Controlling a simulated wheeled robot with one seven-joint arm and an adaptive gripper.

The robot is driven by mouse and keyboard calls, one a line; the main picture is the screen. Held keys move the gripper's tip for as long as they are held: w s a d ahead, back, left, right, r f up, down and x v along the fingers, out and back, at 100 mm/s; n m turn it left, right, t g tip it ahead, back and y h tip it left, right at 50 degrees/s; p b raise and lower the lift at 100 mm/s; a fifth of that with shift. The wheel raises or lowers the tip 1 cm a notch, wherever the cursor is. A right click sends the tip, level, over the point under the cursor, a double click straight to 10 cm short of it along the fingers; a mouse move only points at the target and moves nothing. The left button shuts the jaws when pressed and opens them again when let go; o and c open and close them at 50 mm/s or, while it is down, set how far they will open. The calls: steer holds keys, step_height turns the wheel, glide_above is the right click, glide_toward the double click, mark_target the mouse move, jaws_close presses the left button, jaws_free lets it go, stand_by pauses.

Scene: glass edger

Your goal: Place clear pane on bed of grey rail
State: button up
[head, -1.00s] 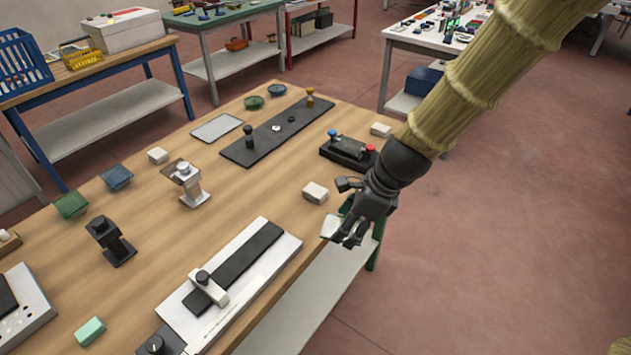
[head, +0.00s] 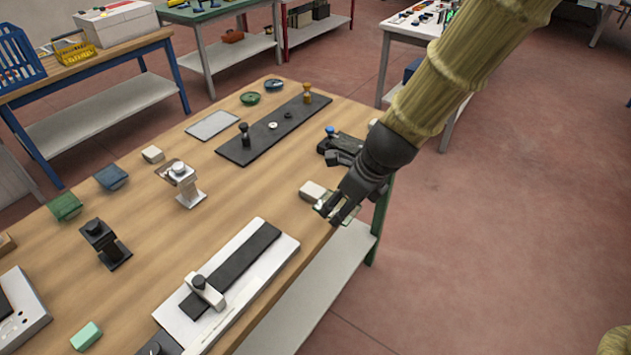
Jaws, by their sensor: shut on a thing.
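My gripper (head: 340,212) is at the table's right front edge, shut on a small clear pane (head: 322,207) with a pale greenish edge. The fingers and the angle hide most of the pane. It is close beside a white block (head: 312,191); I cannot tell whether they touch. A long dark grey rail (head: 238,153) with an upright dark post, a small pale disc and an amber-topped post lies at the back of the table. A white rail (head: 262,290) with a dark strip (head: 245,254) and a white clamp lies at the front.
A flat pale tray (head: 213,125) lies left of the dark rail. A black box with a blue knob (head: 330,131) is partly behind my arm. A white stand (head: 184,182) and a black stand (head: 105,243) rise from the table.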

steer(key=p, duration=0.3)
glide_above(313, 189)
steer(key=s+d, duration=0.1)
steer(key=s, duration=0.1)
steer(key=shift+w+d+f, duration=0.15)
steer(key=shift+d+f, duration=0.05)
steer(key=shift+f, duration=0.25)
steer(key=shift+w+a+f+p, duration=0.2)
steer(key=shift+w+f, duration=0.1)
steer(key=shift+f, duration=0.2)
steer(key=shift+w+a+f+p, duration=0.15)
steer(key=shift+w+f+p, duration=0.1)
steer(key=shift+f, duration=0.2)
steer(key=shift+d+f+p, duration=0.1)
steer(key=shift+f+p, duration=0.5)
steer(key=shift+p, duration=0.05)
steer(key=shift+f, duration=0.1)
steer(key=shift+f, duration=0.4)
steer(key=o, duration=1.4)
steer(key=shift+b, duration=0.65)
steer(key=shift+w+b+v, duration=0.2)
steer(key=shift+b+v, duration=0.4)
steer(key=shift+v, duration=2.2)
steer(key=shift+w+b+v, duration=0.15)
steer(key=shift+b+v, duration=0.45)
steer(key=shift+v, duration=2.15)
